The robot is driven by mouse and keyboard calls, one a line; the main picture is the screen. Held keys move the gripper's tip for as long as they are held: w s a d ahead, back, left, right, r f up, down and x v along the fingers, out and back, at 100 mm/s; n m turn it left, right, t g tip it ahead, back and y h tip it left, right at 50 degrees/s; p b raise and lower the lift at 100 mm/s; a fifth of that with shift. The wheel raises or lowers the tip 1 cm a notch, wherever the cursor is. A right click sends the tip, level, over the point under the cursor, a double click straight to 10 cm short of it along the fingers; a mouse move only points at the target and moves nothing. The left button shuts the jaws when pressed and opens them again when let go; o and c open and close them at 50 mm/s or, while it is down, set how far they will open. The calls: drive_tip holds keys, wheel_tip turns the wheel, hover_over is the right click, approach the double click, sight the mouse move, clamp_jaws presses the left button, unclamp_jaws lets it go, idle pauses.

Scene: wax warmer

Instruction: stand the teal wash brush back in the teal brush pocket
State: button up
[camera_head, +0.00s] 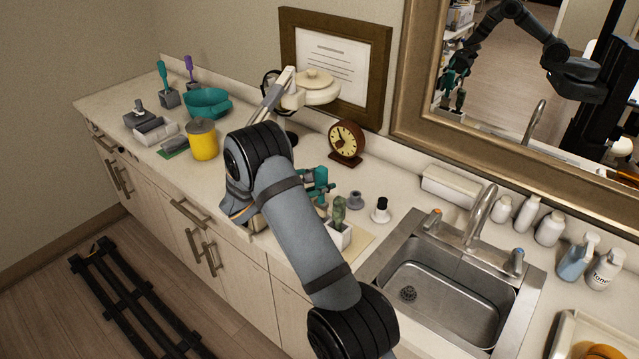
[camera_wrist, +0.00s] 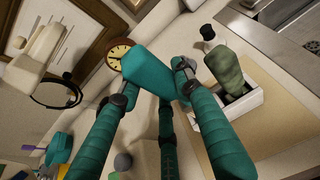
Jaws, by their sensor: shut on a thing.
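My gripper (camera_head: 316,186) is over the counter in front of the clock. In the wrist view its teal fingers (camera_wrist: 152,92) are shut on the teal wash brush (camera_wrist: 158,58), whose broad, smooth head shows beyond the fingertips. The fingers hide part of the brush. A sage-green brush (camera_head: 338,210) stands in a white holder (camera_head: 338,237) to the right of my gripper. The holder also shows in the wrist view (camera_wrist: 240,110), right of the held brush. The held brush appears above and apart from it. I cannot make out a pocket that is clearly teal.
The wooden clock (camera_head: 346,142) stands behind my gripper. A grey knob-like piece (camera_head: 356,200) and a black-capped bottle (camera_head: 380,211) stand near the holder. The sink (camera_head: 450,290) is to the right. A yellow can (camera_head: 202,140) and teal bowl (camera_head: 207,102) are at left.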

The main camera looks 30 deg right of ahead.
sight(320, 202)
drive_tip(key=shift+f+b, duration=3.5)
drive_tip(key=shift+b, duration=0.15)
idle(1.9)
drive_tip(key=o, duration=1.3)
drive_tip(key=shift+o, duration=0.2)
drive_tip(key=shift+s+a+r, duration=0.1)
drive_tip(key=shift+a+r, duration=0.05)
drive_tip(key=shift+a, duration=0.05)
drive_tip(key=p+v, duration=0.3)
drive_tip(key=v, duration=0.4)
drive_tip(key=shift+a, duration=0.25)
idle(0.8)
